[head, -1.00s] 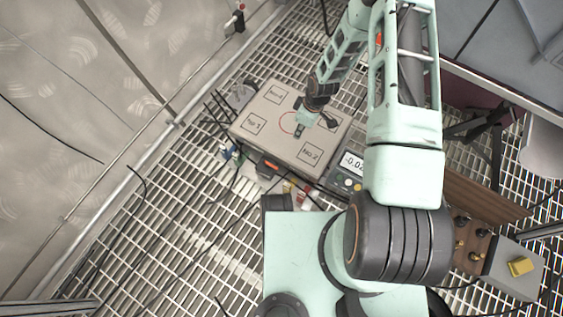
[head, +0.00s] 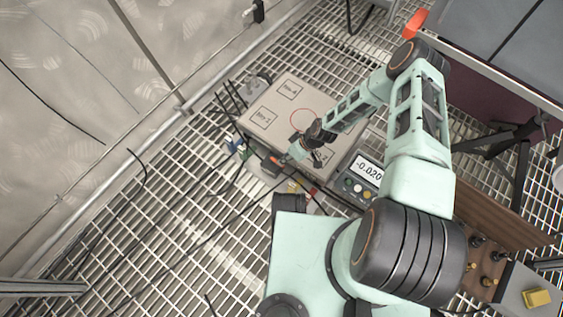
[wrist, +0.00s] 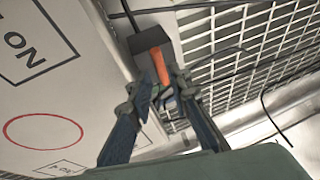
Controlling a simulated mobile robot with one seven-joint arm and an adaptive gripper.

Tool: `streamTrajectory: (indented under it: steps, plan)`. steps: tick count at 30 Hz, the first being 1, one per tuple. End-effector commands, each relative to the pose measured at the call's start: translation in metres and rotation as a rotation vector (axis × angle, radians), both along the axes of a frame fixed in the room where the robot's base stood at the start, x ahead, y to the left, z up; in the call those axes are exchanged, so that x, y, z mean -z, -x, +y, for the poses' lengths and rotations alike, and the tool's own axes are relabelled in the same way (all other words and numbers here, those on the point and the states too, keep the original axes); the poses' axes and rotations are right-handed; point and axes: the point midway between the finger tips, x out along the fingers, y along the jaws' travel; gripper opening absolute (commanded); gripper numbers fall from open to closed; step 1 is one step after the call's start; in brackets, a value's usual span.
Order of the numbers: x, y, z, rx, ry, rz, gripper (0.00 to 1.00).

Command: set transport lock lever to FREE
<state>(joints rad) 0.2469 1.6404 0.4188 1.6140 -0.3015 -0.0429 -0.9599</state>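The transport lock lever is an orange handle (wrist: 159,66) on a dark mount (wrist: 150,38) at the side edge of the light grey scale platform (head: 275,100). In the head view the orange lever (head: 275,160) shows at the platform's near left edge, beside my gripper (head: 284,159). In the wrist view my gripper (wrist: 164,84) has its two fingers apart, with the lever just beyond and between the tips. I cannot tell whether they touch. No FREE marking is readable.
The scale display (head: 368,169) reads about -0.020, right of the platform. Small coloured items (head: 296,187) and black cables lie on the steel grating (head: 160,215) near the platform. A metal wall (head: 70,90) stands at left. A wooden board (head: 490,215) is at right.

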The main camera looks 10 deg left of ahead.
Motion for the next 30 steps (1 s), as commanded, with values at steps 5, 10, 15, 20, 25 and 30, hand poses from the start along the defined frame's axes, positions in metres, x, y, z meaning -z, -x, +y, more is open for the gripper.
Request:
streamTrajectory:
  steps: [5, 10, 15, 20, 25, 30]
  plan:
    - [0.025, -0.001, 0.011, -0.001, 0.000, 0.000, 0.18]
    - [0.033, -0.001, 0.015, -0.001, 0.000, 0.000, 0.18]
    - [0.033, -0.002, 0.016, 0.000, 0.000, 0.000, 0.18]
    - [0.033, -0.002, 0.015, -0.001, 0.000, 0.000, 0.11]
    - [0.033, -0.002, 0.015, -0.001, 0.000, 0.000, 0.00]
    - [0.033, -0.001, 0.015, 0.002, 0.000, 0.000, 0.00]
